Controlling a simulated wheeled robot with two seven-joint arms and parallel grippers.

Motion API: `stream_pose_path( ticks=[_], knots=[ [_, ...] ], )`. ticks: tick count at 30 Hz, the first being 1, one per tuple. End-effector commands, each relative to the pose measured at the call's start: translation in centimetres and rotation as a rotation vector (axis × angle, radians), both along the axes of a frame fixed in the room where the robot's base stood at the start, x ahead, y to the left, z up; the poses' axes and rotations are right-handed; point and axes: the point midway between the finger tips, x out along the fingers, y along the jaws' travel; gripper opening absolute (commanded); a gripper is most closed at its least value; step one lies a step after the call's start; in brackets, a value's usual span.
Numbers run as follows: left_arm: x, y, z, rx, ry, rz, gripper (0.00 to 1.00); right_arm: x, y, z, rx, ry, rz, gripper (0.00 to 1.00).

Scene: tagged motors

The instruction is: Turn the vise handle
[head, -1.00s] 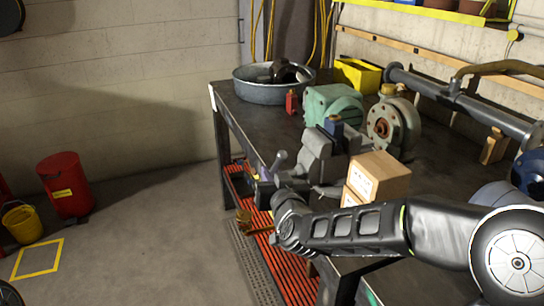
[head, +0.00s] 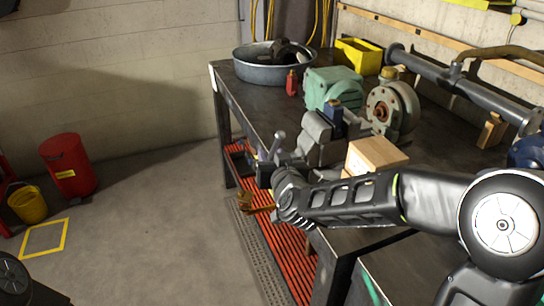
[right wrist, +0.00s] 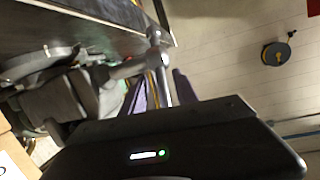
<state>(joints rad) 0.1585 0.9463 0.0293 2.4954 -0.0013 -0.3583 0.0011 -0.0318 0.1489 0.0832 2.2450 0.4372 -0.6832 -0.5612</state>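The grey vise (head: 318,135) stands on the workbench near its left edge. Its handle (head: 279,141), a grey bar with a rounded end, sticks up at the vise's front left. In the right wrist view the handle (right wrist: 158,68) runs down between the two purple fingers of my right gripper (right wrist: 162,92). The fingers look apart, one on either side of the bar; whether either touches it I cannot tell. In the head view my right gripper (head: 268,162) is at the handle, partly hidden by its own wrist. My left gripper is out of view.
Cardboard boxes (head: 375,154) stand close beside my right forearm. A green motor housing (head: 330,86), a flanged pump (head: 393,108), a red bottle (head: 292,83) and a metal tub (head: 268,72) are farther back. A red slatted shelf (head: 283,248) lies below the bench edge.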

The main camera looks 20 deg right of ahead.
Motion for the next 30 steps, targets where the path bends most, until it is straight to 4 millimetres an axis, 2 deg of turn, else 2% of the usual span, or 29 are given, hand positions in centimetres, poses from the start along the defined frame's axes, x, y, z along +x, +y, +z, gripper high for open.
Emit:
stream_pose_path(
  ticks=[8, 11, 21, 25, 30],
  knots=[
    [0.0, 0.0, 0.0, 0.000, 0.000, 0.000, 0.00, -0.4, 0.1, 0.1, 0.000, 0.000, 0.003, 0.35],
    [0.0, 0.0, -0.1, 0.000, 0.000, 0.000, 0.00, -1.2, 0.2, 0.3, 0.000, -0.001, 0.003, 0.35],
    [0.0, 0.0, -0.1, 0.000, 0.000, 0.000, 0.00, -6.4, 0.6, 1.6, 0.000, -0.002, 0.001, 0.35],
    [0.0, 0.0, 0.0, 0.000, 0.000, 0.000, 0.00, -7.4, 0.7, 1.7, 0.000, 0.000, 0.001, 0.35],
    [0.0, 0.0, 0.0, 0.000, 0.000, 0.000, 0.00, -7.6, 0.7, 1.8, 0.000, 0.000, 0.001, 0.35]
  ],
)
